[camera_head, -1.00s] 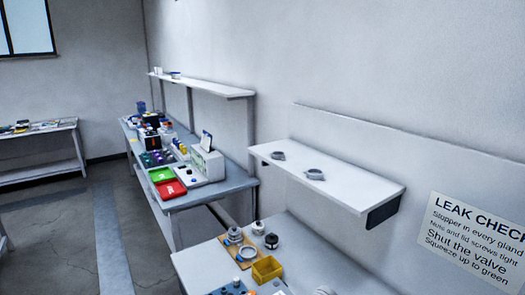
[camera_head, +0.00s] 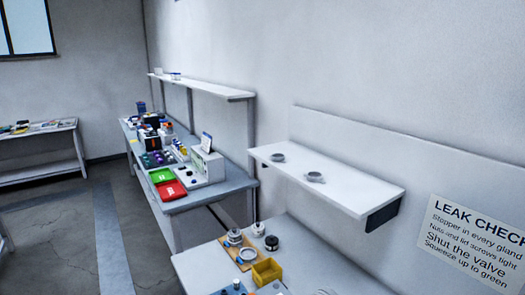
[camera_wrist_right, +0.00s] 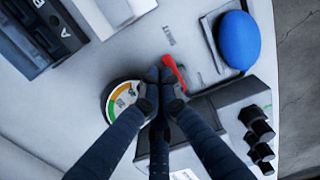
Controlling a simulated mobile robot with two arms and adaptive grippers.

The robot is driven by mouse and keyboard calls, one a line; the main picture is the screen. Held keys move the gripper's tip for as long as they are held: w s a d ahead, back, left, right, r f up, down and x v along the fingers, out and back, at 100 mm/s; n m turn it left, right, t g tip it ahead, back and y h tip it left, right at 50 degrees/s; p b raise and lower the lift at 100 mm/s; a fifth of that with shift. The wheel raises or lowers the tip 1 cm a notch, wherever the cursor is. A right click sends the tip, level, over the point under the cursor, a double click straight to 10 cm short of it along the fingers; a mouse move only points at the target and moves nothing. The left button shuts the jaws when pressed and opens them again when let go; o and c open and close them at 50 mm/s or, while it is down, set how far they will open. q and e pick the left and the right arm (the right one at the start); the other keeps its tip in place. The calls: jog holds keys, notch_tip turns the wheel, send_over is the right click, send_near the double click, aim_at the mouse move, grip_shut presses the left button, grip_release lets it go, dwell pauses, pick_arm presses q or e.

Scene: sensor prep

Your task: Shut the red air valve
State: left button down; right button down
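The red air valve's lever (camera_wrist_right: 175,72) shows in the right wrist view, on a pale surface just above and right of the fingertips. My right gripper (camera_wrist_right: 160,78) has its dark fingers drawn together at the tips. The tips overlap the lower part of the lever, and I cannot tell whether they touch it. A round gauge (camera_wrist_right: 113,105) with orange and green bands lies just left of the fingers, partly covered by them. My left gripper is in neither view. The head view does not show the valve or either gripper.
A blue bulb (camera_wrist_right: 239,40) lies in a holder right of the lever. A dark box with black knobs (camera_wrist_right: 258,128) is at lower right. A yellow bin (camera_head: 267,271) stands on the near bench (camera_head: 325,264), below a white shelf (camera_head: 345,192). A leak check sign (camera_head: 470,240) hangs on the wall.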

jog(key=shift+r+p, duration=0.75)
jog(key=shift+r, duration=0.2)
jog(key=r, duration=0.2)
jog(key=r+p, duration=0.1)
jog(key=shift+s+a+r, duration=0.15)
jog(key=shift+a+r, duration=0.1)
